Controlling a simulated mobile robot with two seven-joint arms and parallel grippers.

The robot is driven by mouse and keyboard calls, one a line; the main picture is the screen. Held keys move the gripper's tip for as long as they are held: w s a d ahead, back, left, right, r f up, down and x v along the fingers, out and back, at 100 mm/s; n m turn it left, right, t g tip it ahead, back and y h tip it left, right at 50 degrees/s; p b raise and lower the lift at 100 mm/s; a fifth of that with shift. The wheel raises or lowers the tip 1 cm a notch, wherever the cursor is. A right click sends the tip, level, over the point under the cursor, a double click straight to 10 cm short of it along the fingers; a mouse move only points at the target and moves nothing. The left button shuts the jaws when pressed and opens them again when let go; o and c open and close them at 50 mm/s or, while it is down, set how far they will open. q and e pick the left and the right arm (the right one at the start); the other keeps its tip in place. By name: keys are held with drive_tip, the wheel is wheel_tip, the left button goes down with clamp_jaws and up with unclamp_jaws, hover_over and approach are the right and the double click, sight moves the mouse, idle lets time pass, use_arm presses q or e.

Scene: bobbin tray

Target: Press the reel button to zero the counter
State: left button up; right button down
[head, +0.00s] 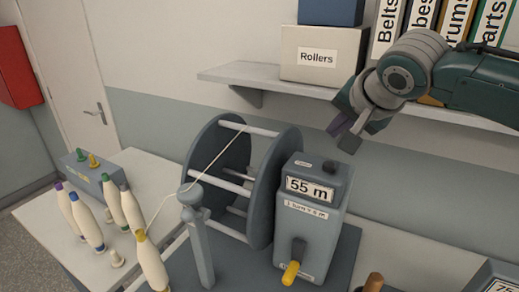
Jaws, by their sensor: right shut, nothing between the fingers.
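A grey counter box (313,218) stands beside the reel, and its display (310,189) reads "55 m". A dark round button (330,167) sits on top of the box, towards its right side. The reel (229,180) is a large grey drum with pale bars and a thread running off it to the left. My right gripper (345,138) comes in from the upper right. It is shut and empty, its fingers pointing down above the button with a visible gap. My left gripper is not in view.
A yellow-handled crank (291,272) is on the box's front. A grey post (197,235) stands left of it. Several bobbins (86,222) stand on the table at the left. A shelf (243,74) with a Rollers box (318,56) and binders hangs behind my right arm.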

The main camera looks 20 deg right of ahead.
sight(330, 168)
wheel_tip(330, 168, down, 4)
drive_tip(key=shift+r+b, duration=0.1)
drive_tip(key=shift+b, duration=1.1)
drive_tip(key=shift+f, duration=0.35)
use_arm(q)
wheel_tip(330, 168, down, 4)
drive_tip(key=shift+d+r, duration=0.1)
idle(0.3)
use_arm(e)
drive_tip(key=shift+f+b, duration=0.3)
drive_tip(key=shift+f, duration=0.1)
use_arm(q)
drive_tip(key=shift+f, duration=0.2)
